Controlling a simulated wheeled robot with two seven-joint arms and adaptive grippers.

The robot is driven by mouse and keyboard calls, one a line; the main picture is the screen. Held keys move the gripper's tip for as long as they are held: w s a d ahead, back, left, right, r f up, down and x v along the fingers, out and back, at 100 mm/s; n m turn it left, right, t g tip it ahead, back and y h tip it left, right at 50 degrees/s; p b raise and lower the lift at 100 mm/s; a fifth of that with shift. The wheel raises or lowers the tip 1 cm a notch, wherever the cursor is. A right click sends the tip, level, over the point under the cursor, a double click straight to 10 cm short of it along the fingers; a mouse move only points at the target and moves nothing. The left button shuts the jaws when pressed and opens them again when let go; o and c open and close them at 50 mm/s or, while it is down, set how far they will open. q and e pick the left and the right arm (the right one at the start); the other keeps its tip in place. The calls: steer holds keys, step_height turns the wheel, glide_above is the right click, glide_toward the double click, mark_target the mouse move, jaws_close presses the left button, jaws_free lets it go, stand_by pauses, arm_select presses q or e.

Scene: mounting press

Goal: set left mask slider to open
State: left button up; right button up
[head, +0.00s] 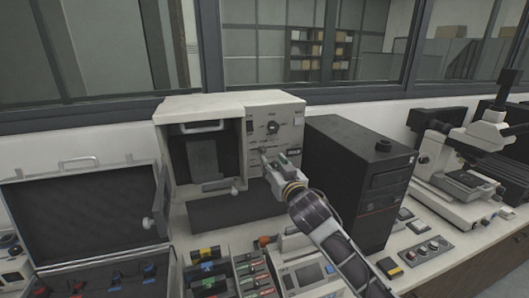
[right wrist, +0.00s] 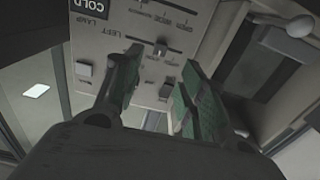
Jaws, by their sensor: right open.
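The mounting press (head: 228,108) is a beige box with a control panel on the right of its front. My right gripper (head: 269,160) is at the lower part of that panel and hides some of it. The right wrist view shows the panel tilted, with the left mask slider (right wrist: 158,46) beside the word LEFT. Its slot runs across the panel, with small position words along it. My right gripper (right wrist: 152,88) is open, its green-padded fingers pointing at the panel with nothing seen held between them. I cannot tell whether a fingertip touches the slider. My left gripper is out of view.
A lamp switch (right wrist: 84,70) and another small knob (right wrist: 166,88) are near the fingers. A black computer tower (head: 362,170) stands close right of the press. An open black case (head: 85,215) is at left, and a microscope (head: 470,160) at right.

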mark_target(264, 150)
steer(key=shift+p+x, duration=0.75)
steer(key=shift+x, duration=4.15)
steer(key=shift+c, duration=0.3)
jaws_close()
